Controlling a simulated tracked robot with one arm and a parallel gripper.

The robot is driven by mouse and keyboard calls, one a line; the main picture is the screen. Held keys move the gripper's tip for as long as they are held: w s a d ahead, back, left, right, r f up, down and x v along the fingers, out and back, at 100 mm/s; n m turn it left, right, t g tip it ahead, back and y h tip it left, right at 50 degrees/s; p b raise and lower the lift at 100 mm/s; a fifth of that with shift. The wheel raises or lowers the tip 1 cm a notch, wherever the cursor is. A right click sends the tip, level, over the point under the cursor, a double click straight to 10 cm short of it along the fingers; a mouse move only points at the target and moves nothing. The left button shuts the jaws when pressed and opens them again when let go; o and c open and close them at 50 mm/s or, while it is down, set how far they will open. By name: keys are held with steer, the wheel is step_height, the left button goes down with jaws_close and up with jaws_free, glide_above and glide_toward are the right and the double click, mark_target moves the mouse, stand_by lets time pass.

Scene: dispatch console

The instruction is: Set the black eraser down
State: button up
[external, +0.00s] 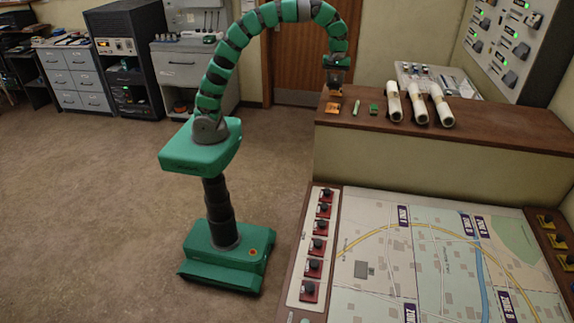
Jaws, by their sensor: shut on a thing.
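My gripper (335,80) points down above the left end of the brown wooden counter top (480,121), over a small orange item (333,108). It is shut on a small dark thing, the black eraser, whose outline is hard to tell from the dark fingers at this size. The eraser appears held above the counter top, apart from it. No other black eraser can be made out on the counter.
Right of the orange item lie a pale green stick (356,108), a small green block (375,109) and three rolled white papers (418,104). A map table (400,285) stands in front. The counter's right part is clear.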

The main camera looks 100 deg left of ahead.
mark_target(341, 114)
steer(key=shift+s+d, duration=0.1)
steer(key=shift+s, duration=0.2)
steer(key=w+d+f+m+b, duration=0.1)
steer(key=d+m, duration=0.1)
steer(key=d, duration=0.2)
steer(key=w+d+m, duration=0.2)
steer(key=d, duration=0.3)
steer(key=w+d+f+m+b, duration=0.1)
steer(key=w+d+m, duration=0.1)
steer(key=d, duration=0.3)
steer(key=shift+d+f+b, duration=0.15)
steer(key=shift+f+b, duration=0.15)
steer(key=shift+b, duration=0.05)
steer(key=s+d+f+m+b, duration=0.1)
steer(key=d+f+m+b, duration=0.2)
steer(key=d, duration=0.6)
steer(key=s+d+f+m, duration=0.1)
steer(key=d+f+m, duration=0.3)
steer(key=d, duration=0.5)
steer(key=s+d+f+m+b, duration=0.1)
steer(key=d+m+b, duration=0.1)
steer(key=d+m, duration=0.5)
steer(key=s+d+f+m+b, duration=0.1)
steer(key=s+d+f+m, duration=0.2)
steer(key=d, duration=0.6)
steer(key=s+d+f+m+b, duration=0.2)
steer(key=s+d+f+m, duration=0.1)
steer(key=s+d, duration=0.4)
steer(key=shift+d+f, duration=0.7)
steer(key=shift+d, duration=0.15)
